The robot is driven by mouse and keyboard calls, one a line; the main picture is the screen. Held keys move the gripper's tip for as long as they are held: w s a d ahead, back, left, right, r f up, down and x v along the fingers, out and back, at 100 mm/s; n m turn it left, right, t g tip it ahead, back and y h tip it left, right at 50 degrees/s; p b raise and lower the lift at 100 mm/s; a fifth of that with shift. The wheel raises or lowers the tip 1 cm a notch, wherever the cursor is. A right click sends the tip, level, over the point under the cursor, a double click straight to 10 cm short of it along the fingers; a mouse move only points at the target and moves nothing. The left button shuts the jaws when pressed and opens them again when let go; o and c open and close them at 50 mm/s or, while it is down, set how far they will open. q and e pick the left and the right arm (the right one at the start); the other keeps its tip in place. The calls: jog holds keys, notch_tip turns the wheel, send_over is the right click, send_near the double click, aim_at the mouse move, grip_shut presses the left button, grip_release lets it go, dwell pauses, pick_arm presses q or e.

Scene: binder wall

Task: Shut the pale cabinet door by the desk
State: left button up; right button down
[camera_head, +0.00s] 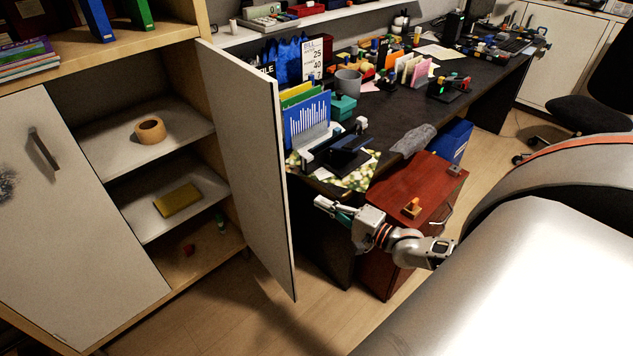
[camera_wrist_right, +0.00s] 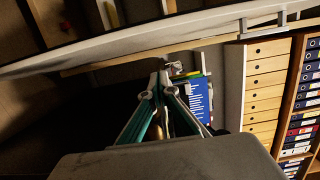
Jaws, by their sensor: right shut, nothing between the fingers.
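The pale cabinet door (camera_head: 243,165) stands open in the head view. It sticks out from the cabinet, between the shelves and the dark desk (camera_head: 440,95). Its handle does not show. My right gripper (camera_head: 322,205) is to the right of the door, below the desk's near end, with a visible gap between it and the door in the picture. In the right wrist view the fingertips (camera_wrist_right: 162,80) are together with nothing between them. Whether the gripper touches anything is unclear. My left gripper is in neither view.
The open cabinet holds a tape roll (camera_head: 150,129) and a yellow block (camera_head: 178,200). A closed pale door (camera_head: 70,200) is on the left. A red drawer unit (camera_head: 415,200) stands under the desk beside my right arm. Bare floor (camera_head: 220,310) lies before the cabinet.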

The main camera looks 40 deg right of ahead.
jog(key=w+a, duration=0.6)
jog(key=w, duration=0.2)
dwell(0.4)
jog(key=shift+w+a, duration=0.1)
